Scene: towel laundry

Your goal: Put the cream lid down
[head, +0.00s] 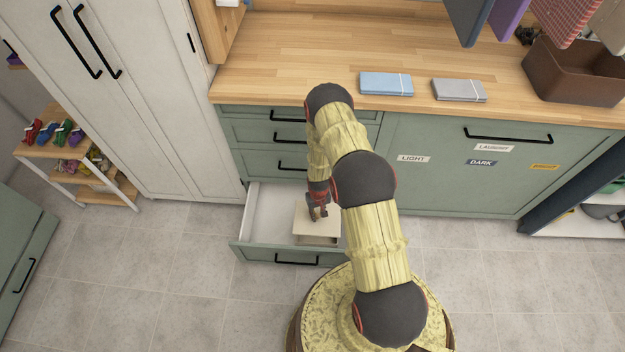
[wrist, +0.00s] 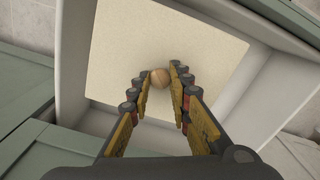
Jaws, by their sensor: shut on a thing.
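The cream lid (head: 302,224) is a flat square panel inside or just over the open bottom drawer (head: 262,225). In the wrist view the lid (wrist: 125,55) fills much of the space between the drawer walls, with a round wooden knob (wrist: 160,78) on it. My gripper (head: 318,212) points down over the lid; in the wrist view its fingers (wrist: 160,82) are closed around the knob. A darker strip shows under the lid's front edge; I cannot tell whether the lid rests on something or hangs above it.
The wooden counter (head: 270,65) above holds a blue folded towel (head: 386,84), a grey folded towel (head: 459,90) and a brown basket (head: 575,75). A white cabinet (head: 120,90) stands at left. The left part of the drawer is empty. The tiled floor is clear in front.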

